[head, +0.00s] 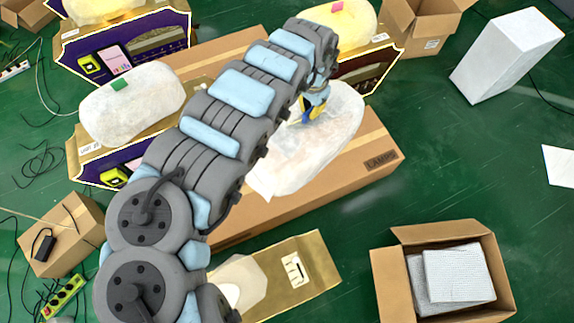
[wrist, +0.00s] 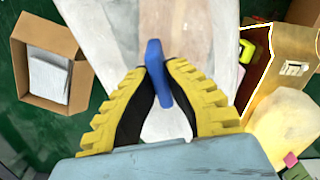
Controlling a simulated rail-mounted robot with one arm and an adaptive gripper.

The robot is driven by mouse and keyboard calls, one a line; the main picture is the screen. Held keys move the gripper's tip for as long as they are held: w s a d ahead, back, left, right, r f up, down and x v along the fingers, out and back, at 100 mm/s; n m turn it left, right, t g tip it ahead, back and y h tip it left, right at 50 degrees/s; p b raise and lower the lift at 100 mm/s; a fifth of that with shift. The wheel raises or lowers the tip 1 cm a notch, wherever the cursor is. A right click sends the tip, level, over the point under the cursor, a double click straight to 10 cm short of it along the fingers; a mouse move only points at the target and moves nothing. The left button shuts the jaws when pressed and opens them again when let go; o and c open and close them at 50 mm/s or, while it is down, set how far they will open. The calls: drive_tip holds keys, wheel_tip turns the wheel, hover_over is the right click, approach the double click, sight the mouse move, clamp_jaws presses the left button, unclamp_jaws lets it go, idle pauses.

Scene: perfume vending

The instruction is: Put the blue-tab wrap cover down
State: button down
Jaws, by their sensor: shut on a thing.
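My gripper (wrist: 168,82) is shut on the blue tab (wrist: 155,58) of a white wrap cover, between its yellow ribbed fingers. In the head view my gripper (head: 316,106) is at the end of my arm, at the upper middle. The white, slightly see-through wrap cover (head: 335,135) spreads below it, over the long cardboard box marked LAMPS (head: 365,178). I cannot tell whether the cover touches the box. My arm hides part of the cover and box.
A green-tab cover (head: 130,108) lies on a purple-fronted unit at left; a pink-tab cover (head: 345,22) is at the back. An open box with white packing (head: 440,235) stands front right. A white block (head: 508,55) is at the right. Cables lie at left. Green floor shows at right.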

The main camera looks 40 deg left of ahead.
sight(275, 135)
drive_tip(key=shift+m, duration=0.9)
drive_tip(key=s+a+f+b, duration=0.1)
drive_tip(key=s+a+f, duration=0.3)
drive_tip(key=s+f, duration=0.1)
drive_tip(key=s+a+f+b, duration=0.2)
drive_tip(key=s+a+f, duration=0.2)
drive_tip(key=s+f, duration=0.2)
drive_tip(key=s+a+f+b, duration=0.2)
drive_tip(key=s+a+f, duration=0.2)
drive_tip(key=s+f, duration=0.2)
drive_tip(key=shift+s+f, duration=0.25)
drive_tip(key=shift+f, duration=0.3)
drive_tip(key=s+a+f+m+b, duration=0.1)
drive_tip(key=s+f+b, duration=0.1)
drive_tip(key=s+f, duration=0.55)
drive_tip(key=s+a+f+m+b, duration=0.15)
drive_tip(key=s+f, duration=0.25)
drive_tip(key=s, duration=0.6)
drive_tip(key=w+a+f+b, duration=0.8)
drive_tip(key=a+f+b, duration=0.3)
drive_tip(key=f+b, duration=0.2)
drive_tip(key=shift+w+b, duration=0.4)
drive_tip(key=shift+b, duration=0.4)
drive_tip(key=shift+a+n, duration=0.1)
drive_tip(key=shift+n, duration=0.15)
